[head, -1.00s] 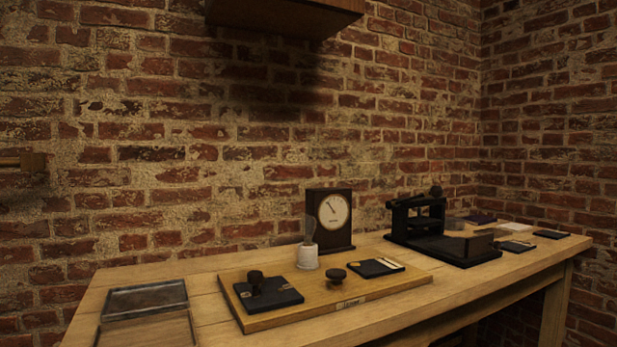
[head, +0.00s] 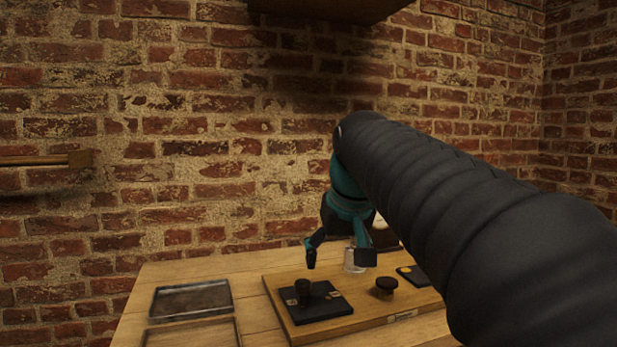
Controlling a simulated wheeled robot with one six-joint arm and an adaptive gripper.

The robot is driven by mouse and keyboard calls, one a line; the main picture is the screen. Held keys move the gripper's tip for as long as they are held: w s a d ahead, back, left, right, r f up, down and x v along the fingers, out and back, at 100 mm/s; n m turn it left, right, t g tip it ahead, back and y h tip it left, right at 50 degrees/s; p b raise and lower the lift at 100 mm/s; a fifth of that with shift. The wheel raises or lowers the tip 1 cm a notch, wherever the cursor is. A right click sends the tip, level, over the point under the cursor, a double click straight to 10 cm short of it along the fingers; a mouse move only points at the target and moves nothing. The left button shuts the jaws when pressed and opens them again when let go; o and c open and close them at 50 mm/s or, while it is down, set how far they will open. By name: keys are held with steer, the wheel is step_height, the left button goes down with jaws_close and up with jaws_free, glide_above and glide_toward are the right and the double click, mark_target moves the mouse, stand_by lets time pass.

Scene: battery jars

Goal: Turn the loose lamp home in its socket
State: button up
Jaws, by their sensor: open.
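The lamp's white socket (head: 353,265) stands on the wooden board (head: 375,322) on the bench. The clear glass lamp above it is hidden behind my gripper, so I cannot tell how it sits. My gripper (head: 338,256) points down with its fingers spread, one to the left of the socket and one in front of its right side. It is open. I cannot tell whether it touches the lamp.
On the board are a black block with a knob switch (head: 303,290), a dark round knob (head: 386,284) and a dark plate (head: 412,275). A shallow grey tray (head: 192,299) lies at left. My arm hides the bench's right side.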

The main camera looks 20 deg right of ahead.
steer(key=w+d+r, duration=1)
steer(key=w+d, duration=0.2)
steer(key=w, duration=0.1)
steer(key=shift+m+h, duration=0.3)
steer(key=x, duration=1.3)
steer(key=shift+w+d+f, duration=0.1)
steer(key=shift+w, duration=0.4)
steer(key=c, duration=1.4)
steer(key=m+h, duration=0.1)
steer(key=m, duration=0.1)
steer(key=m+h, duration=0.1)
steer(key=m, duration=0.1)
steer(key=m+g, duration=0.1)
steer(key=m, duration=0.1)
steer(key=shift+s+d+h, duration=0.15)
steer(key=shift+d+h, duration=0.15)
steer(key=shift+h, duration=0.1)
steer(key=shift+m, duration=0.3)
